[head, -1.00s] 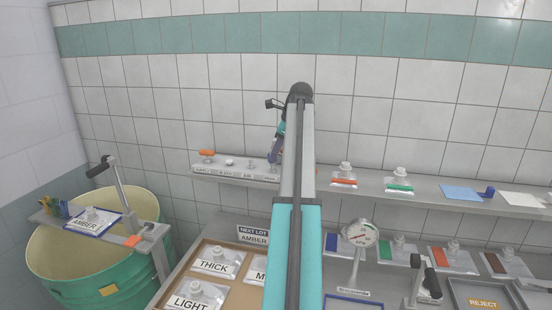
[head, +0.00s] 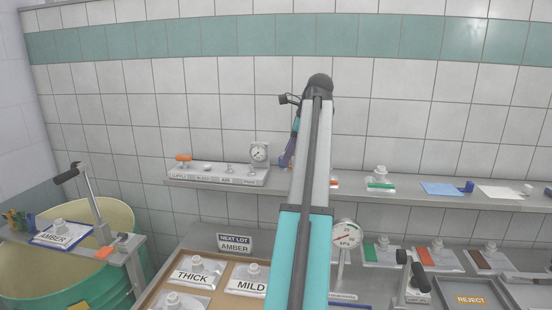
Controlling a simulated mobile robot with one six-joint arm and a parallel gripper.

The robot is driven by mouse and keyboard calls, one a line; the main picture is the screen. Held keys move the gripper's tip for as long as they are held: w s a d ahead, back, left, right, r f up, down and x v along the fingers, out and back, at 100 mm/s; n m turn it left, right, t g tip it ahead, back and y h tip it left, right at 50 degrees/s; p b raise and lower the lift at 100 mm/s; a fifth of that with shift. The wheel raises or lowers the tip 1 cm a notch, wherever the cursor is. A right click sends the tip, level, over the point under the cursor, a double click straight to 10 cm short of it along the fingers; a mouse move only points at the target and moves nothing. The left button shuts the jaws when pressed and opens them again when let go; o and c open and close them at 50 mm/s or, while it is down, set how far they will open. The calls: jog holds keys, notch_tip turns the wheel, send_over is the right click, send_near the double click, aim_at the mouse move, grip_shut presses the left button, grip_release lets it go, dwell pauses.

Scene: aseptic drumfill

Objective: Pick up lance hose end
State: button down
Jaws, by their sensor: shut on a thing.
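My gripper (head: 287,159) hangs at the far end of my raised arm, small and partly behind the arm. It points down in front of the wall shelf, just right of the round gauge on the labelled valve block. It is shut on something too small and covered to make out. I cannot pick out the lance hose end or a hose with certainty in this view.
The valve block (head: 218,175) stands on the wall shelf (head: 430,200), with the small gauge (head: 259,152) at its right end. A green drum (head: 88,285) stands at left. A larger gauge (head: 345,235) and the reject tray (head: 470,299) are at right.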

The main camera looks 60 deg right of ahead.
jog(key=shift+s+a+r, duration=0.1)
jog(key=shift+s+a, duration=0.05)
jog(key=shift+s, duration=0.7)
jog(key=w+a+f+n+g+y+b, duration=0.1)
jog(key=w+a+f+n, duration=0.2)
jog(key=w+a+f, duration=0.55)
jog(key=w+a+f+n+y+b, duration=0.15)
jog(key=w+a+f+n, duration=0.3)
jog(key=w+a, duration=0.6)
jog(key=w+a+f+n+g+y+b, duration=0.1)
jog(key=w+a+f+n, duration=0.2)
jog(key=w+a+f, duration=0.6)
jog(key=w+a+f+n+g, duration=0.1)
jog(key=a+f, duration=0.4)
jog(key=a, duration=0.8)
jog(key=w+a+f+n+g+y+b, duration=0.1)
jog(key=w+a+f+n, duration=0.2)
jog(key=a, duration=1)
jog(key=w+a+f+n+g+y+b, duration=0.1)
jog(key=a+f+n, duration=0.5)
jog(key=a, duration=0.7)
jog(key=shift+w+f+n+g, duration=0.4)
jog(key=shift+w+f, duration=0.35)
jog(key=shift+w, duration=0.15)
